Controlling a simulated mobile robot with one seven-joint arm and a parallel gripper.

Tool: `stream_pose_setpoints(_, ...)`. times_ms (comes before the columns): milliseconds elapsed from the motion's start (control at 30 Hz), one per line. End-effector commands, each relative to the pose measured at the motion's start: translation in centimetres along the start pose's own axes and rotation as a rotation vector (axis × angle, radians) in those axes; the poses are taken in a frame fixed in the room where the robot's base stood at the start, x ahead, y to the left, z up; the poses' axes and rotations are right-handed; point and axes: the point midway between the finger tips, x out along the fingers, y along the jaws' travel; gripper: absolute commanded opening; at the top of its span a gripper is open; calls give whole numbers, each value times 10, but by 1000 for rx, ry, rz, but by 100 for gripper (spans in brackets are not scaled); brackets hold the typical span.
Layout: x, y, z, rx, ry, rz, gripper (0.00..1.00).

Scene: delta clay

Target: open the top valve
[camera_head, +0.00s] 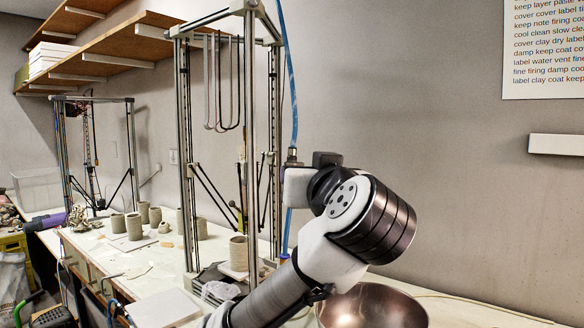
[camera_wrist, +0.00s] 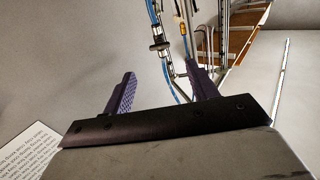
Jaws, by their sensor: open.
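A metal fitting (camera_head: 292,155) sits on a vertical blue hose beside the tall frame in the head view; it looks like the top valve, but its handle cannot be made out. In the wrist view, a similar metal fitting on a blue hose (camera_wrist: 158,42) lies beyond the fingers, between them in the picture. My gripper (camera_wrist: 160,72) is open, its two purple fingers apart with nothing seen held. How far the fitting is from the fingertips cannot be told. In the head view, my arm's wrist is close beside the hose, and the fingers cannot be made out.
A tall metal printer frame (camera_head: 250,90) stands just left of the hose. A metal bowl (camera_head: 372,308) sits below my wrist. Clay pots (camera_head: 238,252) stand on the bench. A small wall shelf (camera_head: 556,145) is at the right; the wall between is bare.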

Motion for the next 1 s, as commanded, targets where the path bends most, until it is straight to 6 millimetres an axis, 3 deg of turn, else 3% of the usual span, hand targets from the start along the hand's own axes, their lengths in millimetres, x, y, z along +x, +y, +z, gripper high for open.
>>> stream_pose_setpoints(133,5,2,2,11,-23,-16,58)
stream_pose_setpoints(267,24,1,2,10,-25,-16,58)
stream_pose_setpoints(700,112,-1,3,10,-22,-15,58)
stream_pose_setpoints(1000,137,0,5,9,-20,-13,58)
